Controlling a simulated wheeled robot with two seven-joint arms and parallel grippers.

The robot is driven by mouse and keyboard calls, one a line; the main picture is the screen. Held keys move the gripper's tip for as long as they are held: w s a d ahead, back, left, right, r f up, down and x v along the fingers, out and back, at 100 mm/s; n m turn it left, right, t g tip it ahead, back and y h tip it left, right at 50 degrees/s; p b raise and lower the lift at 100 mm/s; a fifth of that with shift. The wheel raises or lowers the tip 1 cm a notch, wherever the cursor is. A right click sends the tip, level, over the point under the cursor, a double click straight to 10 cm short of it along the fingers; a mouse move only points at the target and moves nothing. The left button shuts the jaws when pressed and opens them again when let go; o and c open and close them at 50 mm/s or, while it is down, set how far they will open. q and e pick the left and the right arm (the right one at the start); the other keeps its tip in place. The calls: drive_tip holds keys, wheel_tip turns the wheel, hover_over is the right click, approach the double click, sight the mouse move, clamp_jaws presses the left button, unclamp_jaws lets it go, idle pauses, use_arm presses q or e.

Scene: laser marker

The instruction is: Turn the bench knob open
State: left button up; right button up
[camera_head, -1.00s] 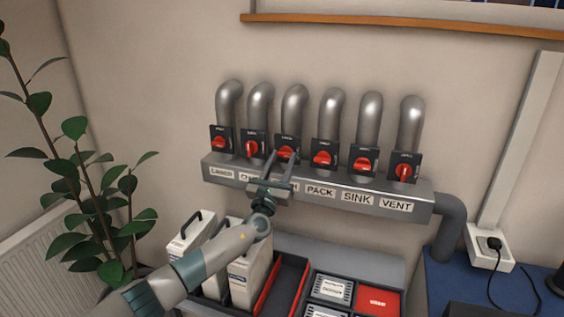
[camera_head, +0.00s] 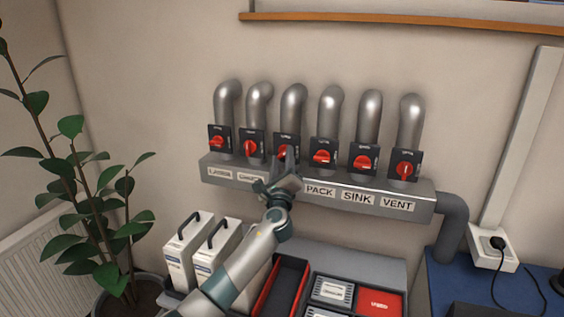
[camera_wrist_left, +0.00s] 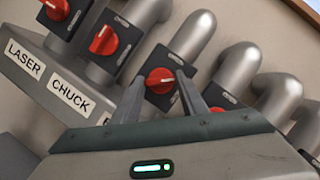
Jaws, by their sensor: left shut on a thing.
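The bench knob (camera_head: 283,153) is the red handle on the third black switch plate from the left, above a label that my gripper hides in the head view. In the left wrist view the red knob (camera_wrist_left: 160,81) sits between my two fingers, beside a label of which only the start shows. My left gripper (camera_head: 284,162) is shut on this knob, its wrist rolled so the fingers lie nearly one behind the other in the head view. The knob's exact angle is partly hidden there. My right gripper is not in view.
Similar red knobs flank it: the chuck knob (camera_head: 250,147) on the left and the pack knob (camera_head: 322,157) on the right, close by. The grey duct box (camera_head: 420,190) runs below them. White canisters (camera_head: 190,250) and a plant (camera_head: 80,200) stand lower left.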

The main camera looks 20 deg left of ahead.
use_arm(q)
drive_tip(key=n+g, duration=0.1)
drive_tip(key=n, duration=0.1)
drive_tip(key=n+y+p, duration=0.1)
drive_tip(key=n, duration=0.2)
drive_tip(key=shift+d+r+n+g, duration=0.15)
drive_tip(key=shift+n+g, duration=0.15)
drive_tip(key=shift+g, duration=0.1)
drive_tip(key=n+g+p, duration=0.1)
drive_tip(key=n, duration=0.2)
drive_tip(key=shift+r, duration=0.15)
drive_tip(key=shift+n+g+p, duration=0.5)
drive_tip(key=shift+n+p, duration=0.05)
drive_tip(key=shift+n, duration=0.35)
drive_tip(key=o, duration=1)
drive_tip(key=shift+o, duration=0.2)
drive_tip(key=shift+s, duration=0.15)
drive_tip(key=b+v, duration=0.4)
drive_tip(key=v, duration=1.3)
